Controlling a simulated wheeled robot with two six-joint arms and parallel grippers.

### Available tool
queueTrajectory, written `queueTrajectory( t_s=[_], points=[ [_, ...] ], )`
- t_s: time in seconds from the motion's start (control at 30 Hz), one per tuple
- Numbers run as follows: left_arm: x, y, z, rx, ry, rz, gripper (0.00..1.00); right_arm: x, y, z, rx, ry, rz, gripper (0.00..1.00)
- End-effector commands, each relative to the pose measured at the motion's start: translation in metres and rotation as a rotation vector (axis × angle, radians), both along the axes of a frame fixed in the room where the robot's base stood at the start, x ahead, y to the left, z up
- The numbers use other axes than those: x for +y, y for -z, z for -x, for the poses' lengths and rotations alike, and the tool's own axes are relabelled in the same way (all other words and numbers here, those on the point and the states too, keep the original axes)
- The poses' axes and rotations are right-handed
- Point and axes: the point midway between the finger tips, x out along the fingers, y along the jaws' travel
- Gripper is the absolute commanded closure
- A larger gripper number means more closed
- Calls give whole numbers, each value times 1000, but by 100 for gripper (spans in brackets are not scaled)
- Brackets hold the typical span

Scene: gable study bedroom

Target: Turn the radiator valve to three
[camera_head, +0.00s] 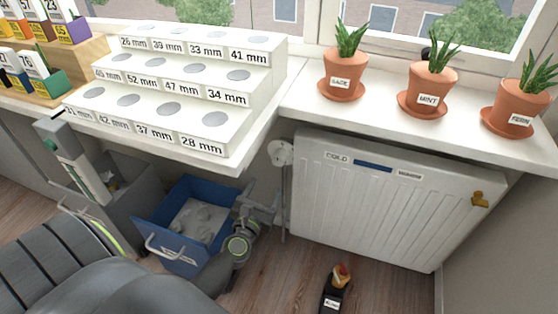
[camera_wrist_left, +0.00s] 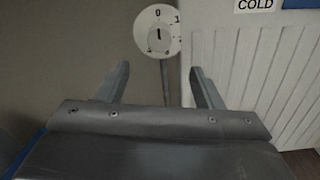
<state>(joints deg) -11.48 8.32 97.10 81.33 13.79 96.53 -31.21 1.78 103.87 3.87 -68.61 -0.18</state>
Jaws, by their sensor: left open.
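The radiator valve (camera_head: 281,152) is a round white dial on the wall at the radiator's left edge, above a thin vertical pipe. In the left wrist view, the valve dial (camera_wrist_left: 165,20) shows 0 at its top and 1 at its right. A dark upright mark on its central knob lines up with the 0. My left gripper (camera_head: 268,203) is below the valve in the head view. In the wrist view its two fingers (camera_wrist_left: 159,70) are apart, with nothing between them and the dial beyond. The right gripper is not in view.
The white radiator (camera_head: 380,210) bears a COLD label. Potted plants (camera_head: 430,88) stand on the sill above. A white stepped rack (camera_head: 165,120) overhangs at the left. A blue bin (camera_head: 180,262) stands beside my left arm. A small dark labelled object (camera_head: 333,296) is on the floor.

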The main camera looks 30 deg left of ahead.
Motion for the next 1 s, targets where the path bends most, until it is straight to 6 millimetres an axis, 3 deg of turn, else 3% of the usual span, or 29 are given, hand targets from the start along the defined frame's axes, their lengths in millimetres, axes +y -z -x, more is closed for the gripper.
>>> queueTrajectory(
  t_s=[0.2,0.53,0.73,1.0],
  points=[
    [12,-1,-44,-1,1,-3,39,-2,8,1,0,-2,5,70],
    [27,1,-101,1,0,-3,39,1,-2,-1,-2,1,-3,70],
    [32,1,-118,2,0,-3,39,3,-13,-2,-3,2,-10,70],
    [33,0,-121,2,0,-3,39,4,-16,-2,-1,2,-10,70]
  ],
)
